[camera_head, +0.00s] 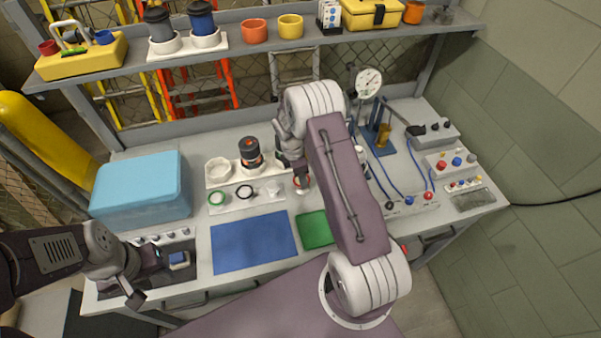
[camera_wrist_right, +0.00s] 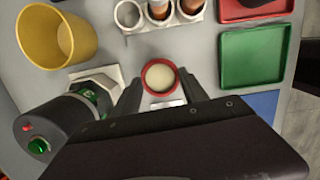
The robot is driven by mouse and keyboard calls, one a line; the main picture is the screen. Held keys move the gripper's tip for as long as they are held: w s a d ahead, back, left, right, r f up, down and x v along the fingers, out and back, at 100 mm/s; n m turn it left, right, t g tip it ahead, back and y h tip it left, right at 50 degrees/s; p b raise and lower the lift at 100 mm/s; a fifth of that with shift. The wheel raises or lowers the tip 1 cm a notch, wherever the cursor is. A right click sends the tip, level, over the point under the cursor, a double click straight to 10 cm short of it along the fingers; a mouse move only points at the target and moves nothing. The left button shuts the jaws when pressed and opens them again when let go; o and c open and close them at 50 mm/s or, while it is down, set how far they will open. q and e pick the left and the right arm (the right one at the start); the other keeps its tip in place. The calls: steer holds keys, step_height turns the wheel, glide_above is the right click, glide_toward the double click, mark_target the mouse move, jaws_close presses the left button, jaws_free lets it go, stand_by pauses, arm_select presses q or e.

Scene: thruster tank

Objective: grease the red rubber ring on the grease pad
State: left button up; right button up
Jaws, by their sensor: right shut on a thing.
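The red rubber ring (camera_wrist_right: 148,91) is between the two fingers of my right gripper (camera_wrist_right: 160,92) in the right wrist view. A round cream surface (camera_wrist_right: 159,76), which looks like the grease pad, shows inside the ring. I cannot tell whether the ring touches it.
A blue mat (camera_head: 253,243) and green tray (camera_head: 314,229) lie in front. A gauge stand (camera_head: 368,83) and hoses stand right; a light blue box (camera_head: 140,190) stands left.

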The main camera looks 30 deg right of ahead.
steer(key=n+p, duration=0.2)
steer(key=n, duration=0.1)
steer(key=shift+s+r+n+t, duration=0.1)
steer(key=shift+s+n+t, duration=0.05)
steer(key=shift+n+t, duration=0.15)
steer(key=shift+f+n, duration=0.2)
steer(key=shift+n, duration=0.4)
steer(key=shift+f+m, duration=0.15)
steer(key=shift+m, duration=1.05)
steer(key=shift+m+b, duration=0.35)
steer(key=shift+m, duration=0.45)
steer(key=shift+s+d+m, duration=0.1)
steer(key=shift+m, duration=0.3)
steer(key=shift+r, duration=0.2)
